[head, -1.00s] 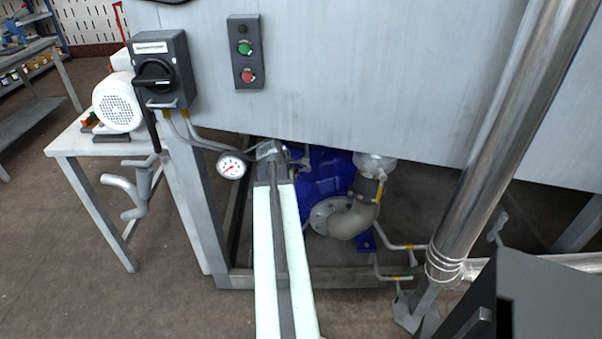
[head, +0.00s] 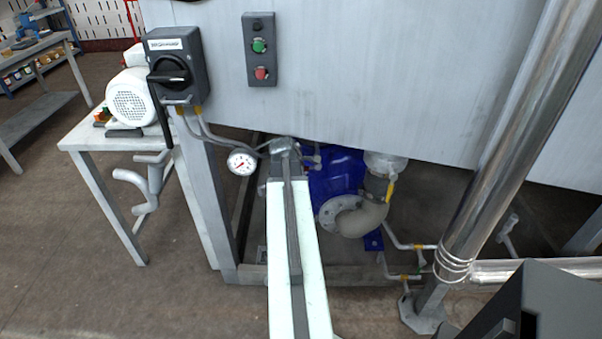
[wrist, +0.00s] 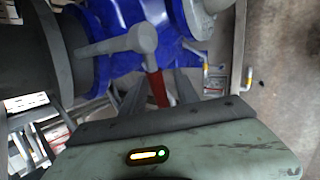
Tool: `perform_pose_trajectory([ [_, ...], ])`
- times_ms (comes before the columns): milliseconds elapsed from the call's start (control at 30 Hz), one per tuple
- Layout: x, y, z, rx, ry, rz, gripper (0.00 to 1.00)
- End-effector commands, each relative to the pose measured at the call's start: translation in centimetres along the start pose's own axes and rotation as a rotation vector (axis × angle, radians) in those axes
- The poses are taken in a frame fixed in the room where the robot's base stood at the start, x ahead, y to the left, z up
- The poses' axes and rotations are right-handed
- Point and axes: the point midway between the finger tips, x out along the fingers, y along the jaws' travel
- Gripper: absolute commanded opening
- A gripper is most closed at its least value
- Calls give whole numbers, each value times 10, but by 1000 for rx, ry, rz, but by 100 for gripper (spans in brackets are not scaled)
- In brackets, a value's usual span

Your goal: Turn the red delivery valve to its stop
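The red delivery valve's lever (wrist: 157,89) shows in the wrist view as a short red handle below a grey rounded valve stem (wrist: 142,38). My gripper (wrist: 159,88) has its two grey fingers apart, one on each side of the red lever. I cannot tell whether either finger touches it. In the head view my arm's end is under the grey panel beside the blue pump (head: 333,172); the gripper's fingers and the red lever are hidden there.
A pressure gauge (head: 241,162) hangs left of my arm. A yellow-handled valve (head: 390,188) is on the pipe right of the pump. The grey panel (head: 400,80) overhangs the pump. A black switch box (head: 176,68) and steel column (head: 500,150) flank the area.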

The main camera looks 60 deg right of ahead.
Motion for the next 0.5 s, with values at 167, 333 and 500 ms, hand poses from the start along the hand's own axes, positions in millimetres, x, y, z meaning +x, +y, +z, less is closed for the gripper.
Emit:
perform_pose_trajectory([
  [167,-16,1,1,0,1,0,37],
  [333,-50,3,2,-1,1,0,37],
  [500,-76,2,1,-1,0,1,37],
])
